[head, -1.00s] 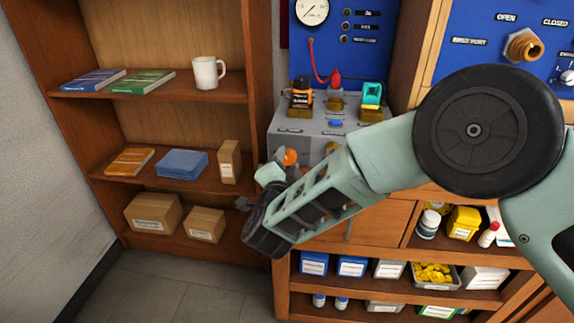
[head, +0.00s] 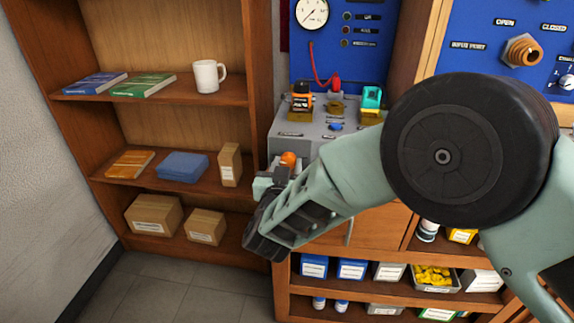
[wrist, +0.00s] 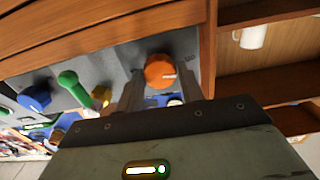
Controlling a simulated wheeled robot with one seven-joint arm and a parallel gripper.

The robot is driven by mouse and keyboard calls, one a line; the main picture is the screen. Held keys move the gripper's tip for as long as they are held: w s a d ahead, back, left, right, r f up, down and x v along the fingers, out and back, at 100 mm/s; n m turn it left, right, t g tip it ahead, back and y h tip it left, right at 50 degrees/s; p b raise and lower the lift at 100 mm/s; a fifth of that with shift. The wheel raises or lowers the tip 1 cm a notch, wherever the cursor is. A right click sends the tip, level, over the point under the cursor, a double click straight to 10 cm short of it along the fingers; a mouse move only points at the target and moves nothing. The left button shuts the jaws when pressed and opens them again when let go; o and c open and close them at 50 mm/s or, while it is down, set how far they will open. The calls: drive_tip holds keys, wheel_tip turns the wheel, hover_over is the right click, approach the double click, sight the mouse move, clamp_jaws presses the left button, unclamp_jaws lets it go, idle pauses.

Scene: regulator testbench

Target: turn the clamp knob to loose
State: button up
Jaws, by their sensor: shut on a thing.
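The orange clamp knob (wrist: 160,72) is on the front of the grey test bench (wrist: 118,60). In the wrist view it sits between the two fingers of my gripper (wrist: 161,88), which is shut on it. A white mark on the knob's face points to the right in that view. In the head view the knob (head: 288,158) shows just above my gripper (head: 276,175), partly hidden by it. The small label beside the knob is too small to read.
A green-handled lever (wrist: 75,88) and a blue knob (wrist: 36,96) are left of my gripper in the wrist view. Wooden shelves with a white mug (head: 208,76), books and boxes stand to the left in the head view. The floor (head: 150,290) before them is clear.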

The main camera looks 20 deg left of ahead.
drive_tip(key=shift+f+n, duration=0.1)
drive_tip(key=shift+n, duration=1)
drive_tip(key=o, duration=1)
drive_tip(key=b+v, duration=0.1)
drive_tip(key=v, duration=1.6)
drive_tip(key=shift+s, duration=0.25)
